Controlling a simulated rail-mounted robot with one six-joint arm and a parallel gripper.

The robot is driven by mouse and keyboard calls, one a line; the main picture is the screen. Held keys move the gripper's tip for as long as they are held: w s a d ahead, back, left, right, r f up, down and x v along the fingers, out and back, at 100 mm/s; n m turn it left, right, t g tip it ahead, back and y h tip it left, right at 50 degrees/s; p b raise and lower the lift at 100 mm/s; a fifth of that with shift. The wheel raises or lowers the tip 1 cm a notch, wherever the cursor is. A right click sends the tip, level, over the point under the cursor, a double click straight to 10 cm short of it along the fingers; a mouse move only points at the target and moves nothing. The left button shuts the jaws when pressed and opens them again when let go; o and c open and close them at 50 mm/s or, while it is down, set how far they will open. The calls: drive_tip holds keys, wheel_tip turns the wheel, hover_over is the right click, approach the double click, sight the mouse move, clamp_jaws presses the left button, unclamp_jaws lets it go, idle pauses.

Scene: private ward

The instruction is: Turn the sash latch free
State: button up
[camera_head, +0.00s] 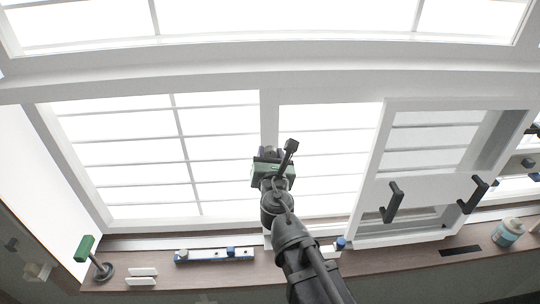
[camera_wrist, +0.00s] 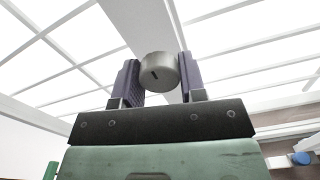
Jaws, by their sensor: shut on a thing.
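Which way the latch is turned cannot be told clearly.
A sash panel (camera_head: 372,195) with black handles (camera_head: 392,202) stands at right. The brown sill (camera_head: 400,257) below carries a green-handled lever (camera_head: 85,249), a blue-and-white strip (camera_head: 214,255), small white blocks (camera_head: 142,271) and a jar (camera_head: 509,233). The panes left of my gripper are unobstructed.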

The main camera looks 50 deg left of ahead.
drive_tip(key=m, duration=0.4)
drive_tip(key=shift+m, duration=0.3)
drive_tip(key=m, duration=0.4)
drive_tip(key=shift+s+m, duration=0.1)
drive_tip(key=shift+m, duration=0.2)
drive_tip(key=m, duration=0.4)
drive_tip(key=shift+r, duration=0.1)
drive_tip(key=shift+m, duration=2.4)
drive_tip(key=o, duration=0.9)
